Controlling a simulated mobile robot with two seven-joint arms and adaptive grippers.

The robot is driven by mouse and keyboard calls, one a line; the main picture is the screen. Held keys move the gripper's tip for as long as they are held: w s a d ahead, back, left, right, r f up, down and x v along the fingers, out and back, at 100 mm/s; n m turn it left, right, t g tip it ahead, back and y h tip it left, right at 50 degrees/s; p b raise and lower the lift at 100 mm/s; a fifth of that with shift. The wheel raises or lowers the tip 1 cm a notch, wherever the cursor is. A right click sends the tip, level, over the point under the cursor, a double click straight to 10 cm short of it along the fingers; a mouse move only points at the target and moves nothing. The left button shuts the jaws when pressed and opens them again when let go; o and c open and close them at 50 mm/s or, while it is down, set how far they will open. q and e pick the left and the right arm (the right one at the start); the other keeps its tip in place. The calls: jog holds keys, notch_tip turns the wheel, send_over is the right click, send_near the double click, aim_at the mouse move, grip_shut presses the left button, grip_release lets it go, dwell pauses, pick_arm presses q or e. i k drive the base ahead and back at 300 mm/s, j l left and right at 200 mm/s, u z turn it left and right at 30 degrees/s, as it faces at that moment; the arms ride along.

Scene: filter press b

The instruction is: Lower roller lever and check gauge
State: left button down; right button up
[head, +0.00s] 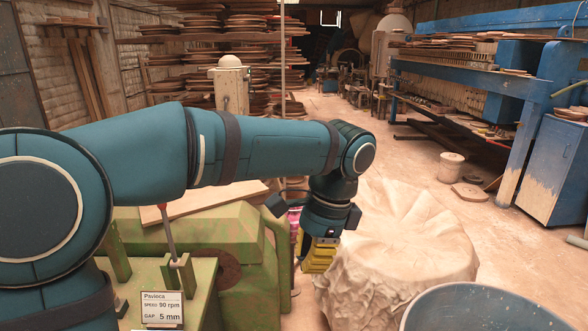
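The roller lever (167,232) is a thin metal rod with a red grip at its top, standing nearly upright in a bracket on a green machine (235,240). A small white display (162,308) at the machine's front reads "Pavioca", speed 90 rpm, gap 5 mm. My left arm reaches across above the machine. My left gripper (320,238) points down to the right of the machine, well away from the lever. Yellow ribbed parts show at its lower end; I cannot tell whether they belong to it. Its fingers are not clear. My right gripper is not in view.
A cloth-covered round mound (395,250) stands right of the gripper. A blue-grey tub (480,312) is at the lower right. A blue machine frame (525,125) and blue cabinet (555,170) stand at the right. The floor between them is mostly clear.

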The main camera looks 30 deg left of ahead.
aim_at(174, 262)
jog(key=i+j+u, duration=0.15)
jog(key=i+u, duration=0.3)
jog(key=i, duration=0.15)
jog(key=i+u, duration=0.5)
jog(key=i+l+u, duration=0.15)
jog(key=i, duration=1.25)
jog(key=u, duration=1.25)
jog(key=i+l, duration=0.05)
